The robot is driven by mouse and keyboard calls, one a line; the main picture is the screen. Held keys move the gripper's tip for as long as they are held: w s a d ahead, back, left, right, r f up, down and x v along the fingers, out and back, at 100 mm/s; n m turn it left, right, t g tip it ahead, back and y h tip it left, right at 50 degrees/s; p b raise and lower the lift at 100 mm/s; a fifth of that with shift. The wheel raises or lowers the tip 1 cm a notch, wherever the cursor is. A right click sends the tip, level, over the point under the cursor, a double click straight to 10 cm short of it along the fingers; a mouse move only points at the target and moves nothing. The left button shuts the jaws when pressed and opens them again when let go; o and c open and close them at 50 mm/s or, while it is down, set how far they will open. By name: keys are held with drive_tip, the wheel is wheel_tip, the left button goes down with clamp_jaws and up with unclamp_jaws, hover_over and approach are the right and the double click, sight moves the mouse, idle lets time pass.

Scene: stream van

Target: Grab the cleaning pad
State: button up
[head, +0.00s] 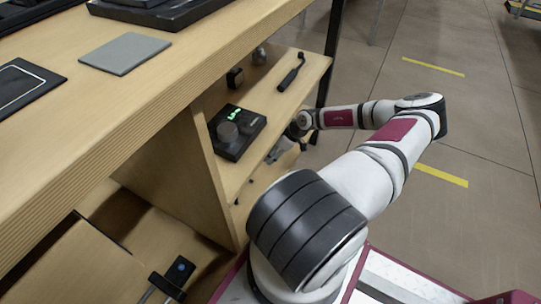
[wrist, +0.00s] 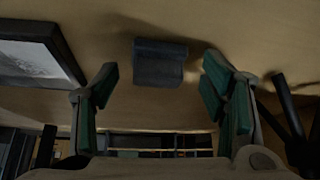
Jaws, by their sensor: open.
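A small dark grey block with rounded edges (wrist: 158,62), which looks like the cleaning pad, rests on a wooden surface in the wrist view. It lies ahead of my gripper (wrist: 161,80), between the lines of its two green-padded fingers. The fingers are apart with nothing held between them. I cannot tell whether they reach past the block's sides. In the head view my gripper (head: 277,151) is partly hidden beside the shelf edge, and I cannot surely pick out this block there.
A black device with a green display (head: 238,132) stands on the shelf (head: 273,115), with a black handled tool (head: 291,71) farther back. A flat grey square (head: 125,53) lies on the desktop above. A dark-framed panel (wrist: 40,58) is left of my fingers.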

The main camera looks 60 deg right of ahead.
drive_tip(key=c, duration=1)
drive_tip(key=shift+r, duration=0.1)
